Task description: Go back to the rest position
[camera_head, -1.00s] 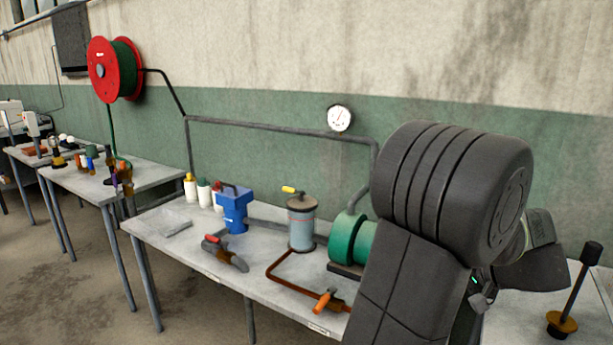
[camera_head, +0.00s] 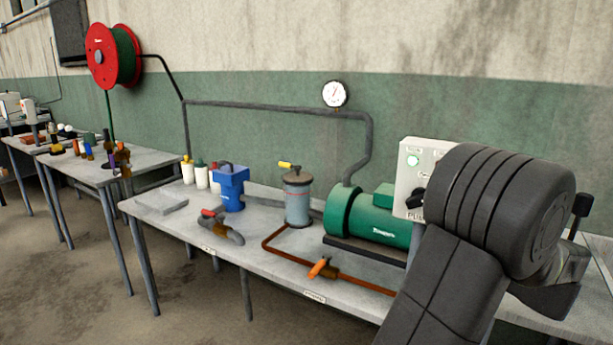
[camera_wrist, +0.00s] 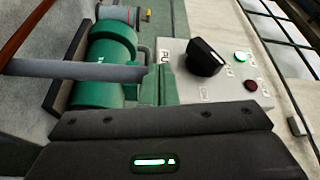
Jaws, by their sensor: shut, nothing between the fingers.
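My arm is folded at the right of the head view, and its dark joint hides my gripper there. In the wrist view the dark gripper body (camera_wrist: 155,150) with a lit green display fills the bottom. The box also shows in the wrist view (camera_wrist: 185,85), with a red button beside the green light.
A green pump (camera_head: 365,215), a grey cylinder (camera_head: 298,200), a blue housing (camera_head: 229,187) and an orange-handled pipe (camera_head: 322,268) stand on the bench (camera_head: 265,265). A black-topped lever (camera_head: 582,206) is at far right. Floor at left is clear.

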